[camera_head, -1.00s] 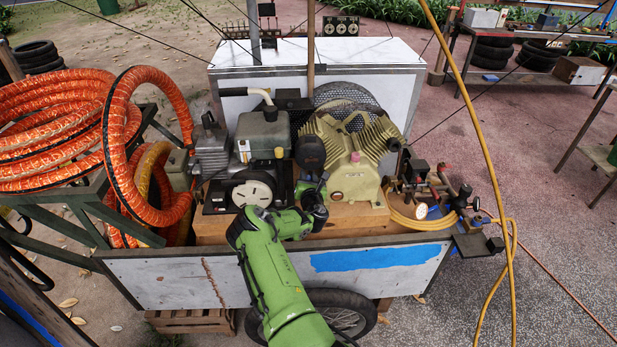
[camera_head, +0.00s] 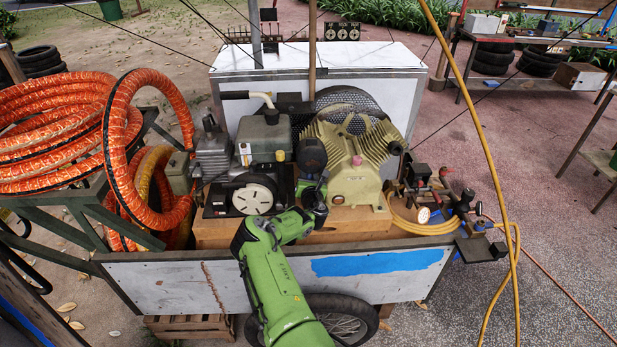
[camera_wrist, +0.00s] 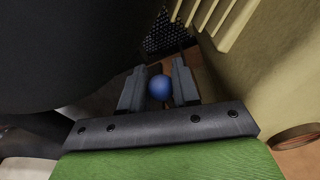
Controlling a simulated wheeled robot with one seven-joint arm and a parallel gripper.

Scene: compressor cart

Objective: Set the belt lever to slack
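A round blue knob (camera_wrist: 160,88) shows in the wrist view between the two dark fingers of my gripper (camera_wrist: 159,84). The fingers stand apart on either side of it, with what looks like a narrow gap. Whether they touch it is unclear. The lever's shaft is hidden behind the knob. In the head view my green arm reaches over the cart's front panel to the gap between the dark engine (camera_head: 262,138) and the cream compressor (camera_head: 355,165). There my wrist hides the fingers and the knob.
The ribbed compressor body rises close on the right of my gripper, and a large dark rounded surface (camera_wrist: 60,45) fills the left. A mesh guard (camera_head: 350,100) stands behind. Orange hose coils (camera_head: 50,120) lie left; a gauge and valves (camera_head: 425,205) sit right.

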